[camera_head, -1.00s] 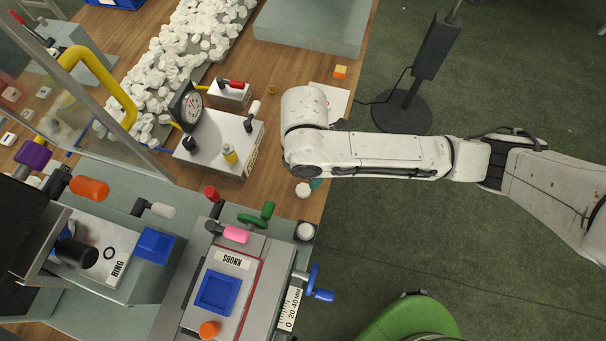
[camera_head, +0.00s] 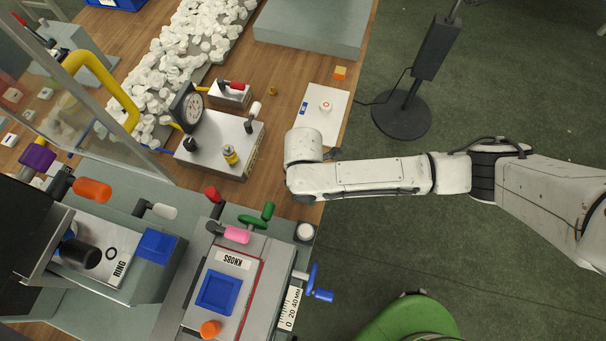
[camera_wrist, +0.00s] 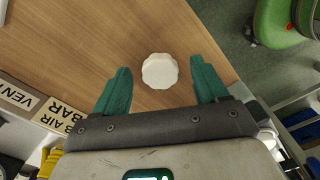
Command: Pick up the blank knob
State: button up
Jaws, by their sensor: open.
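The blank knob (camera_wrist: 160,71) is white with a scalloped rim and stands on the wooden table in the wrist view. My gripper (camera_wrist: 160,68) is open, with one teal finger on each side of the knob and a visible gap on both sides. I cannot tell the exact height of the fingertips over the table. In the head view my arm's white end covers the gripper and this knob.
The pad printer with its blue square pad (camera_head: 218,292) stands at the lower middle. A grey box with a gauge (camera_head: 222,143) stands left of my arm. A white card (camera_head: 334,122) carries a marked knob (camera_head: 326,105).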

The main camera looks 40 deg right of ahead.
jog(key=shift+c, duration=0.5)
jog(key=c, duration=1)
jog(key=shift+c, duration=0.2)
